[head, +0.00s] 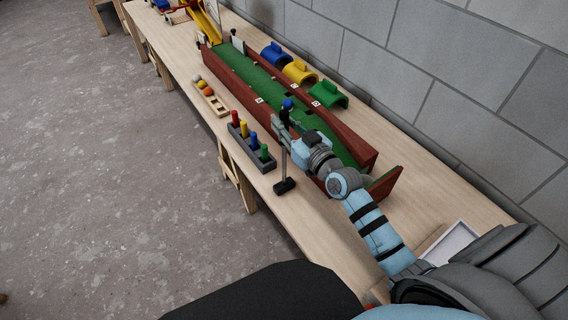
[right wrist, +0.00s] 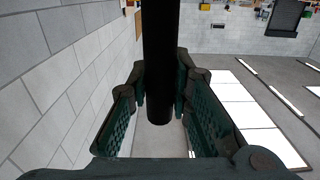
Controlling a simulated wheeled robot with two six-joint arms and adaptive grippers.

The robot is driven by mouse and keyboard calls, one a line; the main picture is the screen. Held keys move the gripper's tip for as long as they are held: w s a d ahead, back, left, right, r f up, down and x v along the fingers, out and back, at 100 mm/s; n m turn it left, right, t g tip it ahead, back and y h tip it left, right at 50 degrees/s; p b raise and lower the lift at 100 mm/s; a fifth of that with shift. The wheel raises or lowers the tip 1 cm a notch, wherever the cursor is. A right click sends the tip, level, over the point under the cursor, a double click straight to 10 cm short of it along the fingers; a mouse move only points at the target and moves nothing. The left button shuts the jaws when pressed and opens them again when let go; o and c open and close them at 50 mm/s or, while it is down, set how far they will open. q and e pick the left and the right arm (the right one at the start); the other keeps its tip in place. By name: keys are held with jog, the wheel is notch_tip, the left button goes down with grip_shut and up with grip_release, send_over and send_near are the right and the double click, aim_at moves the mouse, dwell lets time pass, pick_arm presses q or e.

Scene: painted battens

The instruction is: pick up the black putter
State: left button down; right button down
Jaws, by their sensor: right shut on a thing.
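The black putter (head: 285,186) stands about upright in the head view, its dark head low beside the bench's front edge. I cannot tell whether the head touches the bench top. A thin grey shaft rises from it to a black grip with a blue spot at its top. My right gripper (head: 284,128) is shut on the grip, above the green lane. In the right wrist view the black grip (right wrist: 158,60) stands between the two fingers of my right gripper (right wrist: 168,110). My left gripper is not in view.
A green lane with red-brown walls (head: 345,133) runs along the wooden bench (head: 325,222). A dark rack (head: 240,143) of coloured pegs and a wooden ball tray (head: 212,102) stand in front. Blue, yellow and green arches (head: 328,94) stand behind, near the block wall.

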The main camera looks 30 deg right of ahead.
jog(key=shift+r, duration=0.1)
notch_tip(320, 180, up, 12)
jog(key=p, duration=0.7)
jog(key=shift+p, duration=0.4)
notch_tip(320, 180, up, 8)
jog(key=p, duration=0.1)
jog(key=shift+p, duration=0.35)
